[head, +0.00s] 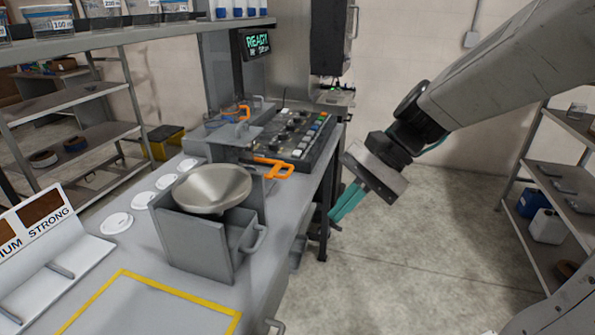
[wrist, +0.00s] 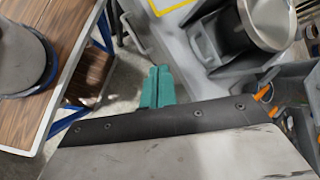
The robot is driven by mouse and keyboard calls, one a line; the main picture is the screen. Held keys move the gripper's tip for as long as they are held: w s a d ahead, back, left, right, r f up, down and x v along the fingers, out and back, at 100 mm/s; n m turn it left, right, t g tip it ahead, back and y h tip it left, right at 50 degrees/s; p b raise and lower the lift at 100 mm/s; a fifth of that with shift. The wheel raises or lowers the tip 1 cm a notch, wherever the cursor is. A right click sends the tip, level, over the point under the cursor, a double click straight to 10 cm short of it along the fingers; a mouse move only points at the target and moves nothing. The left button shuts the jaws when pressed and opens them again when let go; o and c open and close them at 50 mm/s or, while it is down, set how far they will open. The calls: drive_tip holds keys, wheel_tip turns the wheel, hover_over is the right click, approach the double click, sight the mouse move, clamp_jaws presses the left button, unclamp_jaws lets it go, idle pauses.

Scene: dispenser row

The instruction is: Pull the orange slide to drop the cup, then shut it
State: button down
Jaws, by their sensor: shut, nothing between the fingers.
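An orange handle (head: 270,168), likely the slide's, sticks out to the right behind the metal funnel (head: 212,188) on the bench. A second, smaller orange piece (head: 243,112) shows farther back. Orange also shows at the right of the wrist view (wrist: 263,92). My gripper (head: 338,212) has teal fingers, which are together and empty. It hangs beyond the bench's right edge, apart from the orange handle, pointing down and left. In the wrist view, the gripper (wrist: 158,70) is over the floor beside the bench. I cannot make out a cup for certain.
A grey box with a side handle (head: 263,238) holds the funnel. A button panel (head: 292,137) lies behind, and a screen reading READY (head: 256,42) stands above. White round discs (head: 117,223) line the bench's left. The floor right of the bench is clear.

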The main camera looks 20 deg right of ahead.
drive_tip(key=w+d+f+m+t+y, duration=0.25)
drive_tip(key=w+d+m+t, duration=0.3)
drive_tip(key=w+m, duration=0.3)
drive_tip(key=w+d+f+m+t+y, duration=0.2)
drive_tip(key=w+d+f+m+t, duration=0.2)
drive_tip(key=w+d+m, duration=0.45)
drive_tip(key=shift+n, duration=0.9)
drive_tip(key=x, duration=1.5)
drive_tip(key=shift+w+r, duration=0.25)
drive_tip(key=shift+w, duration=0.1)
